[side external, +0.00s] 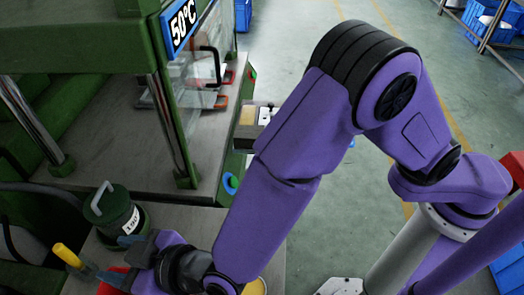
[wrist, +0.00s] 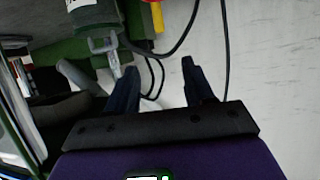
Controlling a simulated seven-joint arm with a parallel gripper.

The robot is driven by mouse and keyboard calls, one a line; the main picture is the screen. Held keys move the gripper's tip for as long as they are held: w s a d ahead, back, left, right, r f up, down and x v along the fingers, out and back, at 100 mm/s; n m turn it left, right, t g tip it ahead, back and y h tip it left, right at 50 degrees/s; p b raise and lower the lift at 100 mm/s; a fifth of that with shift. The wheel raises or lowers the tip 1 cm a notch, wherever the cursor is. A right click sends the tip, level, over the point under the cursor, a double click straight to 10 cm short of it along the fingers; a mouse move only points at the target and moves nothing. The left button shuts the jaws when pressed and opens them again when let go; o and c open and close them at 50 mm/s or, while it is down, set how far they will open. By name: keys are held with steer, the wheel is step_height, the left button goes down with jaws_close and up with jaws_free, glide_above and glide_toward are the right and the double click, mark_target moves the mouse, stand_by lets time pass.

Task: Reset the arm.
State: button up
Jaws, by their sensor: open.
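My gripper (side external: 116,258) is at the lower left in the side external view, low over the grey work surface (side external: 190,218). Its two fingers are apart, and nothing shows between them. In the wrist view my gripper (wrist: 160,70) also has its fingers spread and empty. A dark green canister (side external: 122,218) with a grey handle and a white label stands close behind the fingers. It shows at the upper left in the wrist view (wrist: 93,14). A yellow-handled tool (side external: 67,254) is just left of the fingers.
The green machine frame (side external: 160,120) with a 50°C sign (side external: 181,24) rises behind my gripper. A red object (side external: 112,284) lies partly hidden beneath the gripper. Dark cables (wrist: 180,40) run near the fingers. Open floor (side external: 305,60) lies behind my arm.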

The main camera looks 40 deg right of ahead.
steer(key=s+d+r+n+g+h, duration=0.1)
steer(key=s+d+r+g+h, duration=0.1)
steer(key=d, duration=1.4)
steer(key=s+d+r+n+g+h, duration=0.2)
steer(key=s+d+g, duration=0.3)
steer(key=d, duration=1.2)
steer(key=s+d+r+n+g+h, duration=0.2)
steer(key=s+d, duration=0.5)
steer(key=d, duration=0.9)
steer(key=shift+s+d+r+g+h, duration=0.15)
steer(key=shift+d+g+h, duration=0.15)
steer(key=shift+g+h, duration=0.45)
